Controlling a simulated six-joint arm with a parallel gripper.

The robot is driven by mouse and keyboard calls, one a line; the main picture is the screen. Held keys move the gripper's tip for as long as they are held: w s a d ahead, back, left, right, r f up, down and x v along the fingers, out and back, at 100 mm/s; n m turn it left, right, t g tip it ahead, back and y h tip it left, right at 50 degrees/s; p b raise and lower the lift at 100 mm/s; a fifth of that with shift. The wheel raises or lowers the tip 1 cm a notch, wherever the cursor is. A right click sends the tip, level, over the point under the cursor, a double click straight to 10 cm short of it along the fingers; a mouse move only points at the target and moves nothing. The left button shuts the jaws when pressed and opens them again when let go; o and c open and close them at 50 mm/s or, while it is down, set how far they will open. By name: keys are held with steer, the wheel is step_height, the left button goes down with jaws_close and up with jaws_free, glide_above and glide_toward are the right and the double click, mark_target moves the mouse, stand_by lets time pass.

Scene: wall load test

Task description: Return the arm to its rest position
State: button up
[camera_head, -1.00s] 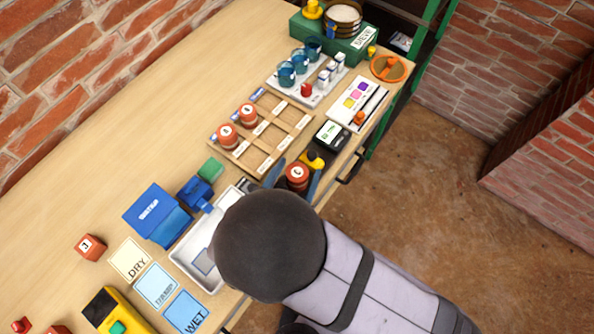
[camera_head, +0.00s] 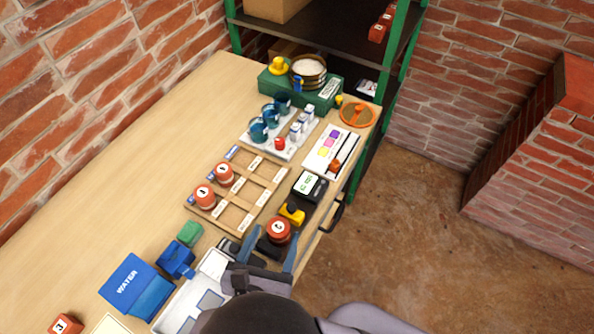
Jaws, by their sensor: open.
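My gripper (camera_head: 276,240) is at the bench's front edge, low in the middle of the view. Its two blue fingers are apart, on either side of a red round container marked with a letter (camera_head: 279,230). The container stands upright towards the fingertips; I cannot tell whether either finger touches it. My dark wrist covers part of the bench below it.
A yellow piece (camera_head: 292,214) and a black device with a display (camera_head: 309,184) stand just beyond. A wooden rack (camera_head: 262,184) holds two red containers. A white tray (camera_head: 212,266) lies left of my gripper. Green-framed shelving (camera_head: 395,70) stands behind; open floor is at right.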

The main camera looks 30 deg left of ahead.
steer(key=shift+r, duration=0.1)
steer(key=shift+w+d+r+m+h, duration=0.35)
steer(key=shift+w+r+m+h, duration=0.2)
steer(key=shift+w+m, duration=0.25)
steer(key=w+d+m, duration=0.1)
steer(key=w+d+m+h, duration=0.1)
steer(key=w+d+h, duration=0.1)
steer(key=shift+w+d+r+m+h+p, duration=0.25)
steer(key=shift+w+d+m+p, duration=0.1)
steer(key=shift+d+m, duration=0.05)
steer(key=w+d+m+g+h, duration=0.3)
steer(key=w+d+m+h, duration=0.3)
steer(key=d, duration=0.5)
steer(key=s+d+r+m+g+y+p, duration=0.1)
steer(key=d+m+g, duration=0.4)
steer(key=d+m, duration=0.5)
steer(key=s+d+r+m+g+y, duration=0.1)
steer(key=d+m+g+y, duration=0.3)
steer(key=d+m, duration=0.5)
steer(key=r+m, duration=0.1)
steer(key=m, duration=0.9)
steer(key=shift+s+d+r+g+y+p, duration=0.3)
steer(key=shift+s+d+r+g+p, duration=0.05)
steer(key=shift+g+p, duration=0.05)
